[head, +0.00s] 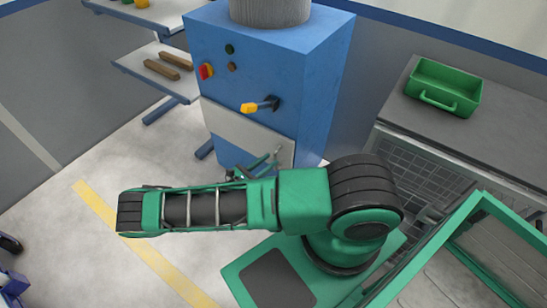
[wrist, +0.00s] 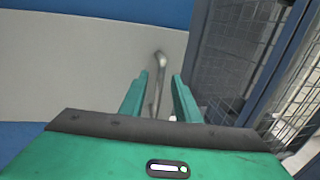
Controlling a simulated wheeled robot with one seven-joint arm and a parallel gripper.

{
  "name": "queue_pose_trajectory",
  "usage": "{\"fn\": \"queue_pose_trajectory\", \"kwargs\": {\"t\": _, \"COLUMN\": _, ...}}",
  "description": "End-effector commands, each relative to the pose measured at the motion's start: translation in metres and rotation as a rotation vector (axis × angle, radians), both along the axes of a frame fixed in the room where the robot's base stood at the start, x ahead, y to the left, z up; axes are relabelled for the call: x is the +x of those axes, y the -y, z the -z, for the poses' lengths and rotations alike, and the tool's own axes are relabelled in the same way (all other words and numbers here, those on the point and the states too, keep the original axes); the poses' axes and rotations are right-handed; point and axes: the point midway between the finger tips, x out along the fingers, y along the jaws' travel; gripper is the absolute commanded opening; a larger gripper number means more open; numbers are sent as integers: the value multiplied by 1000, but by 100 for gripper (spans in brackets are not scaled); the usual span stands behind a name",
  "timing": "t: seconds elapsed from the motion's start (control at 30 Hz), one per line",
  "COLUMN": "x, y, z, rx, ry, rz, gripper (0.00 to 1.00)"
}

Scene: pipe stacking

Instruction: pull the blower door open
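The blower is a blue cabinet (head: 322,85) in the head view, with a pale grey door (head: 235,128) low on its front. In the wrist view the door (wrist: 70,70) fills the upper left. A curved metal door handle (wrist: 160,62) stands near the door's right edge. My gripper (wrist: 159,85) is open, with one green finger to each side of the handle. Gaps show between the handle and both fingers, though contact further down cannot be told. In the head view my gripper (head: 268,165) is at the door's lower right, partly hidden by my arm. The door looks closed.
A yellow-tipped lever (head: 260,105) and a red-yellow switch (head: 206,71) sit above the door. Right stands a bench with a green tray (head: 444,87) and a mesh cage (head: 425,165). Shelves with brown bars (head: 168,66) stand left. The floor (head: 110,160) there is mostly clear.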

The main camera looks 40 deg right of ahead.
Motion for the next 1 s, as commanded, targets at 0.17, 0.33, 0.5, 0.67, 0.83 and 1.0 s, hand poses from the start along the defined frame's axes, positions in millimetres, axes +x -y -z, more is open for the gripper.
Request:
{"fn": "queue_pose_trajectory", "kwargs": {"t": 0.17, "x": 4, "y": 25, "z": 0, "rx": -1, "ry": -1, "rz": 1, "gripper": 29}}
{"fn": "queue_pose_trajectory", "kwargs": {"t": 0.33, "x": 6, "y": 37, "z": 0, "rx": 1, "ry": 0, "rz": -1, "gripper": 29}}
{"fn": "queue_pose_trajectory", "kwargs": {"t": 0.5, "x": 7, "y": 40, "z": 0, "rx": 1, "ry": 0, "rz": -2, "gripper": 29}}
{"fn": "queue_pose_trajectory", "kwargs": {"t": 0.67, "x": 6, "y": 40, "z": 0, "rx": 1, "ry": 0, "rz": -2, "gripper": 29}}
{"fn": "queue_pose_trajectory", "kwargs": {"t": 0.83, "x": 6, "y": 40, "z": 0, "rx": 0, "ry": 0, "rz": -2, "gripper": 0}}
{"fn": "queue_pose_trajectory", "kwargs": {"t": 1.0, "x": 7, "y": 39, "z": 0, "rx": 1, "ry": 1, "rz": -1, "gripper": 0}}
